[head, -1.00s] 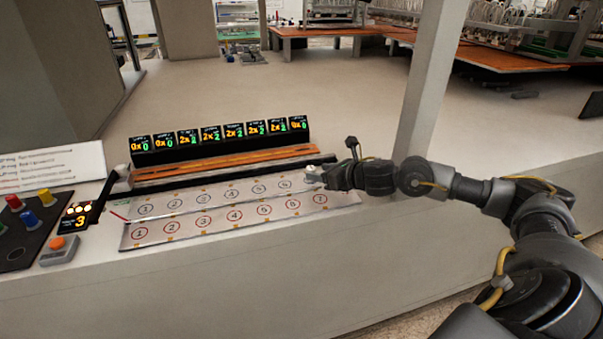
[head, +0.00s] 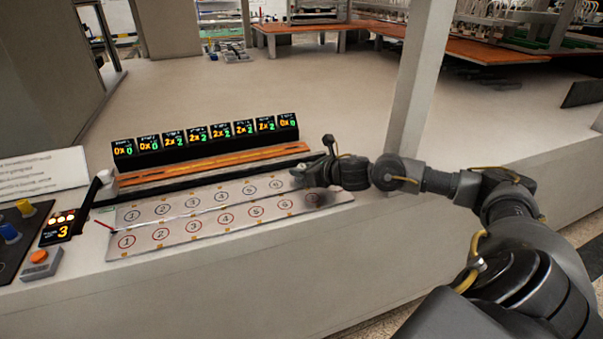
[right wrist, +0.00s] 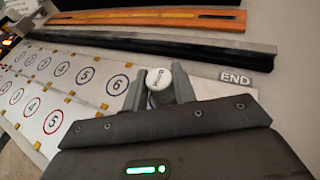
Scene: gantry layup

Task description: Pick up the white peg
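The white peg (right wrist: 158,78) shows in the right wrist view as a round white top with dark lettering. It sits between the two fingers of my right gripper (right wrist: 158,92), which press close on both sides of it, and its lower part is hidden. In the head view my right gripper (head: 299,178) is low over the right end of the upper row of numbered circles on the board (head: 190,232), just past circle 6. The gripper hides the last spot there. My left gripper is not in view.
A black rail and an orange strip (head: 215,160) run behind the board, below a row of small displays (head: 205,140). An END label (right wrist: 235,77) is right of the peg. Coloured pegs (head: 25,208) and an orange button (head: 39,256) are at left. A grey post (head: 420,85) stands behind my right arm.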

